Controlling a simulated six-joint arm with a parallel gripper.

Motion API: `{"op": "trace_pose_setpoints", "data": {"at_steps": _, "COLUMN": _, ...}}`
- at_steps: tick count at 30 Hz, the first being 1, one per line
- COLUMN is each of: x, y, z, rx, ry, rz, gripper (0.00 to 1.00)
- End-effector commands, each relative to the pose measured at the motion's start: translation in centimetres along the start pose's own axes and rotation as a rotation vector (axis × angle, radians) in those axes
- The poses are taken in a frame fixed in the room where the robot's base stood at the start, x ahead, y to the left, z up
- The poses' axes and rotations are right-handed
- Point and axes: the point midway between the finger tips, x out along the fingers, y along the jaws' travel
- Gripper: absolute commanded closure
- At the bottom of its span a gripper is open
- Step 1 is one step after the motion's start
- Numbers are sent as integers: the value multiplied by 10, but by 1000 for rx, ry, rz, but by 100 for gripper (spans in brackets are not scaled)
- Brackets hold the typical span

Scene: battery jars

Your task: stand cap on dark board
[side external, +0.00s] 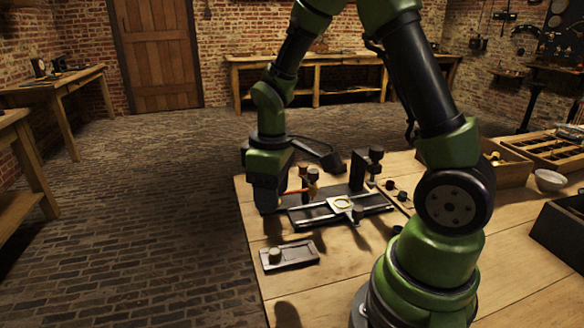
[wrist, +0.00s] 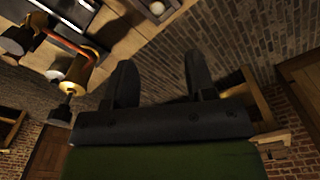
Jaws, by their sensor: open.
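In the side view a small dark rectangular board (side external: 303,251) lies near the table's left edge. My gripper (side external: 267,203) points down behind the board, near the table's left edge and clear of the cap. In the wrist view the two dark fingers of my gripper (wrist: 161,64) are spread apart with nothing between them.
A dark rail fixture with a pale slide plate (side external: 341,204) lies right of my gripper, with a dark upright post (side external: 357,172) behind it. Small dark knobs (side external: 391,185) lie farther right. A white bowl (side external: 549,180) and wooden trays stand at the right.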

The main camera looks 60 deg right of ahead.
Motion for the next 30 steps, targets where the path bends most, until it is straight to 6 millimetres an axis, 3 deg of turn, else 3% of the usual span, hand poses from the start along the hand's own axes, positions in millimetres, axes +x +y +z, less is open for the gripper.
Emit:
{"op": "trace_pose_setpoints", "data": {"at_steps": 5, "x": -62, "y": -20, "z": 7, "rx": 143, "ry": 154, "rz": 12, "gripper": 49}}
{"op": "trace_pose_setpoints", "data": {"at_steps": 9, "x": -110, "y": -43, "z": 28, "rx": 286, "ry": 298, "rz": -19, "gripper": 49}}
{"op": "trace_pose_setpoints", "data": {"at_steps": 13, "x": -141, "y": -64, "z": 53, "rx": 403, "ry": 422, "rz": -77, "gripper": 49}}
{"op": "trace_pose_setpoints", "data": {"at_steps": 21, "x": -165, "y": -90, "z": 91, "rx": 545, "ry": 571, "rz": -197, "gripper": 49}}
{"op": "trace_pose_setpoints", "data": {"at_steps": 30, "x": -167, "y": -94, "z": 97, "rx": 566, "ry": 588, "rz": -217, "gripper": 49}}
